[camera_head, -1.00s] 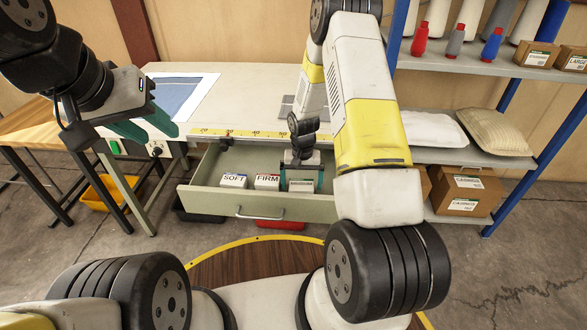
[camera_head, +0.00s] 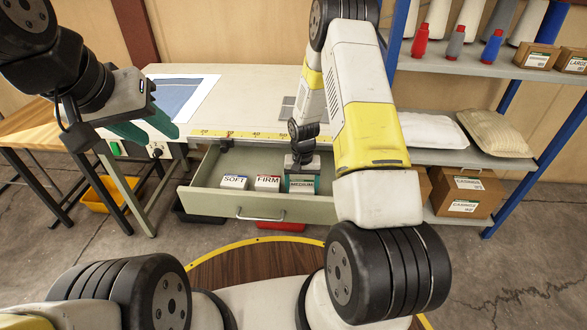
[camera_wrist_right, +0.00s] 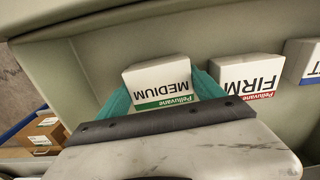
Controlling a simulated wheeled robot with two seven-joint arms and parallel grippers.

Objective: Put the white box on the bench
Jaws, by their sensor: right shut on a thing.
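Three white boxes are in the open drawer (camera_head: 215,201): SOFT (camera_head: 233,181), FIRM (camera_head: 267,183) and MEDIUM (camera_head: 302,184). My right gripper (camera_head: 303,178) reaches down into the drawer, shut on the MEDIUM box. In the right wrist view the teal fingers stand on both sides of this box (camera_wrist_right: 160,82), with the FIRM box (camera_wrist_right: 248,75) close beside it. I cannot tell whether the box touches the drawer floor. The bench (camera_head: 250,95) is the pale table above the drawer. My left gripper (camera_head: 145,130) is over the bench's left front; its opening is unclear.
A blue cloth on a white sheet (camera_head: 183,97) lies on the bench's left. A yellow ruler (camera_head: 240,133) runs along its front edge. Shelves at right hold pillows (camera_head: 495,133) and cartons (camera_head: 465,191). The middle of the bench top is clear.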

